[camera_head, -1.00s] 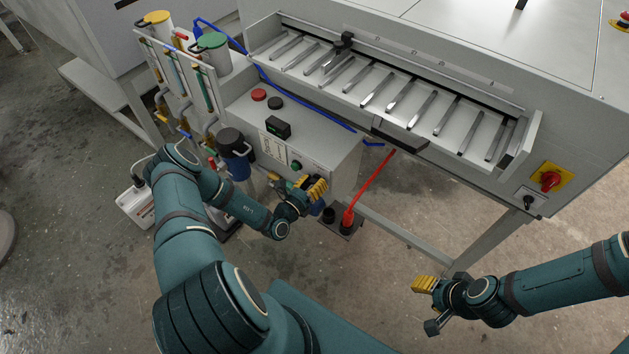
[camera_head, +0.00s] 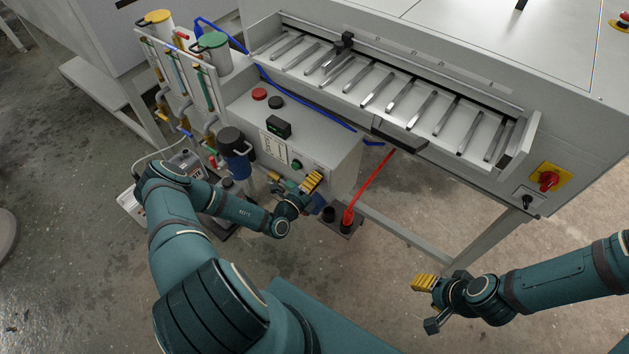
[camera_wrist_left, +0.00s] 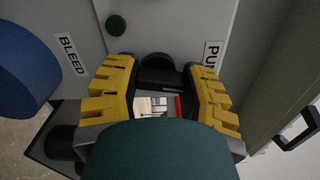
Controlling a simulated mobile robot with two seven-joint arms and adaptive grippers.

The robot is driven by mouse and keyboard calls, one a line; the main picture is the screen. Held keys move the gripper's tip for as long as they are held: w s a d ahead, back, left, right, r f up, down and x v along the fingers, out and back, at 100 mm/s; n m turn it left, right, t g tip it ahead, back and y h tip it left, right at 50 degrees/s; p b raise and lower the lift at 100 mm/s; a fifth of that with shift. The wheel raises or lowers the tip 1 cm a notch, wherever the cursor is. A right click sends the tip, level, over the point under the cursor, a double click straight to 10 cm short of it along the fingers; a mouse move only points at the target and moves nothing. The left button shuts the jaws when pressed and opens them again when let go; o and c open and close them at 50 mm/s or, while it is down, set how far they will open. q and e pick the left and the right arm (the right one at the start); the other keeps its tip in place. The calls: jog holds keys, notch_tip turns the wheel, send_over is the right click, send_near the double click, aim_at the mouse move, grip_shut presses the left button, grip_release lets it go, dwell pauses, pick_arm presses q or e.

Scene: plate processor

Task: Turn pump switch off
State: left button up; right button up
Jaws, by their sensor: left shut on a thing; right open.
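The pump switch (camera_wrist_left: 158,70) is a black knob on the grey box front, beside a label (camera_wrist_left: 211,54) whose visible letters read "PU". In the left wrist view it sits between the yellow fingers of my left gripper (camera_wrist_left: 157,88), which is shut on it. Its exact angle is hard to read. In the head view my left gripper (camera_head: 306,186) is at the lower right of the box front (camera_head: 318,158) and hides the knob. My right gripper (camera_head: 427,303) is open and empty over the floor at the lower right.
A green button (camera_wrist_left: 116,25) is near the knob. A "BLEED" label (camera_wrist_left: 72,55) and a blue part (camera_wrist_left: 25,70) are at the left. A red pipe (camera_head: 372,186) rises right of my left gripper. The slotted tray (camera_head: 527,140) is above.

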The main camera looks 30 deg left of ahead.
pick_arm(q)
jog(key=shift+n, duration=1.1)
jog(key=o, duration=1.2)
jog(key=s, duration=1.2)
jog(key=shift+a, duration=0.45)
jog(key=shift+w, duration=0.1)
